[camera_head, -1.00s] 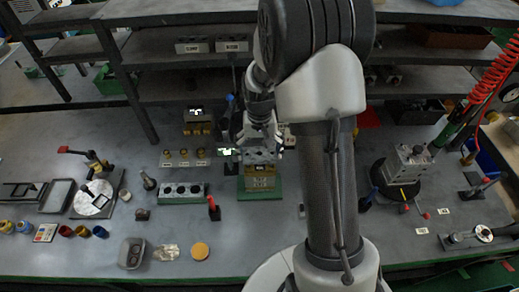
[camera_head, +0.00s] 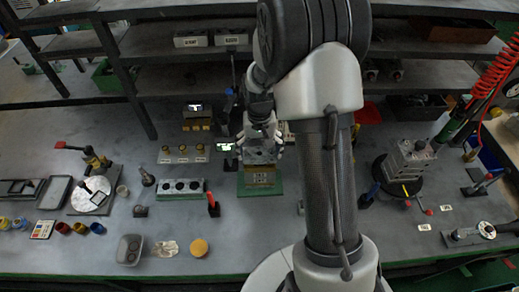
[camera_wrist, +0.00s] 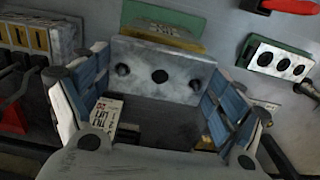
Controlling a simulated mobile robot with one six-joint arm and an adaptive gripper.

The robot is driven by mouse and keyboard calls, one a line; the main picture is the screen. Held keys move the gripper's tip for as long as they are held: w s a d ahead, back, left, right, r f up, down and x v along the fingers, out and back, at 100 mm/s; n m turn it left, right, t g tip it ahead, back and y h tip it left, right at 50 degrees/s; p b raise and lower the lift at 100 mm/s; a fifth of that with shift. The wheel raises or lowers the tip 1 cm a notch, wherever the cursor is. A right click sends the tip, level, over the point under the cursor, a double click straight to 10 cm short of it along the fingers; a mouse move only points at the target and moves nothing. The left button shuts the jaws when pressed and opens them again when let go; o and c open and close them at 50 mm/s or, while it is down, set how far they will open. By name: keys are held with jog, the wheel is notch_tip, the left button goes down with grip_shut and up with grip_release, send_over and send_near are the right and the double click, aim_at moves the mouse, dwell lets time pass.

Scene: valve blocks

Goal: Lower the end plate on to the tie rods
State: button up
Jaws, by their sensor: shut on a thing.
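The end plate, a grey block with dark round holes in its face, is between the fingers of my gripper (camera_wrist: 155,95) in the wrist view (camera_wrist: 160,72). In the head view the plate (camera_head: 260,157) is at the bottom of my gripper (camera_head: 260,138), right above a brass-coloured valve block stack (camera_head: 260,178). The stack stands on a green base (camera_head: 260,192). My gripper is shut on the plate. I cannot make out the tie rods, or whether the plate touches the stack.
A grey block with several holes (camera_head: 181,189) and a red-handled tool (camera_head: 213,204) stand to the left; the block also shows in the wrist view (camera_wrist: 280,62). Brass fittings (camera_head: 183,150) stand behind them. A turntable fixture (camera_head: 404,165) is at the right. Shelves (camera_head: 200,85) bound the back.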

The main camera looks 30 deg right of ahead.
jog(key=shift+f, duration=0.25)
jog(key=shift+f+b, duration=0.9)
jog(key=shift+f, duration=0.2)
jog(key=shift+r, duration=0.2)
jog(key=shift+r+p, duration=0.85)
jog(key=shift+r, duration=0.1)
jog(key=shift+s+r+p, duration=0.15)
jog(key=shift+r+p, duration=0.4)
jog(key=shift+r, duration=0.2)
jog(key=shift+r+p, duration=0.55)
jog(key=shift+r, duration=0.15)
jog(key=shift+f+b, duration=1.25)
jog(key=shift+f, duration=0.6)
